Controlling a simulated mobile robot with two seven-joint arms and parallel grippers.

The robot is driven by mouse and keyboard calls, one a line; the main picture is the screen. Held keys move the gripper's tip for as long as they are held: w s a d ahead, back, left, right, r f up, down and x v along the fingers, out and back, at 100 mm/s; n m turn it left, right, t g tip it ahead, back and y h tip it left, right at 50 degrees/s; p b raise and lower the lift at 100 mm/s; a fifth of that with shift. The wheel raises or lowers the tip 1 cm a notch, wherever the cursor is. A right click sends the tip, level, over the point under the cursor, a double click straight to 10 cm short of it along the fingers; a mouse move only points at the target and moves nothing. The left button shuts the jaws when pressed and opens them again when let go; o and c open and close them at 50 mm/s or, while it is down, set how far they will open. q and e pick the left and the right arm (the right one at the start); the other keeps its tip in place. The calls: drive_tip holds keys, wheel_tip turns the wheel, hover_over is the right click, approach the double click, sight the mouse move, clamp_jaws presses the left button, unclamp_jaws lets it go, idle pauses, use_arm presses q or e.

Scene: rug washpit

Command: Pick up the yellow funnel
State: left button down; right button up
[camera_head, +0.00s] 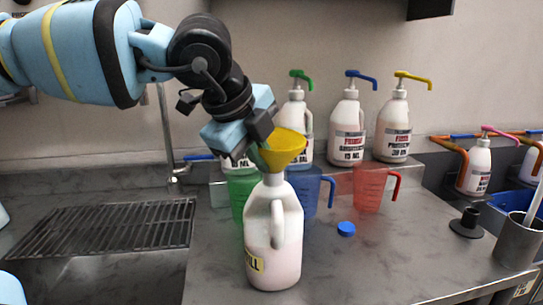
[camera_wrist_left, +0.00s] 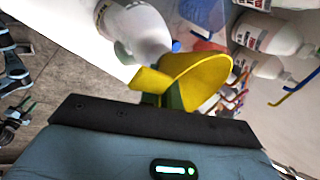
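The yellow funnel (camera_head: 287,146) is at the mouth of the white jug (camera_head: 274,235), wide end up. I cannot tell whether its spout is inside the jug's neck or just above it. My left gripper (camera_head: 263,152) comes in from the upper left, and its greenish fingertips close on the funnel's side. In the left wrist view the funnel (camera_wrist_left: 205,75) sits right in front of the gripper, the fingers partly hidden behind it. The white jug (camera_wrist_left: 140,25) shows beyond it. My right gripper is not in view.
Green (camera_head: 240,193), blue (camera_head: 306,190) and red (camera_head: 369,188) measuring jugs stand behind the white jug. Pump bottles (camera_head: 346,130) line a raised shelf. A blue cap (camera_head: 346,229) and black funnel-like piece (camera_head: 467,222) lie to the right. A grated sink (camera_head: 115,227) is at left.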

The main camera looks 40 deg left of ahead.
use_arm(q)
drive_tip(key=shift+r, duration=0.6)
wheel_tip(320, 180, up, 2)
drive_tip(key=shift+r+b, duration=0.2)
drive_tip(key=shift+b, duration=0.1)
drive_tip(key=s+d+b, duration=0.1)
drive_tip(key=s+d, duration=0.3)
drive_tip(key=s, duration=0.2)
drive_tip(key=s+d+r+b, duration=0.1)
drive_tip(key=s+d, duration=0.3)
drive_tip(key=s, duration=0.3)
drive_tip(key=shift+s+d+r+b, duration=0.15)
drive_tip(key=shift+s+d+b, duration=0.15)
drive_tip(key=shift+b, duration=0.1)
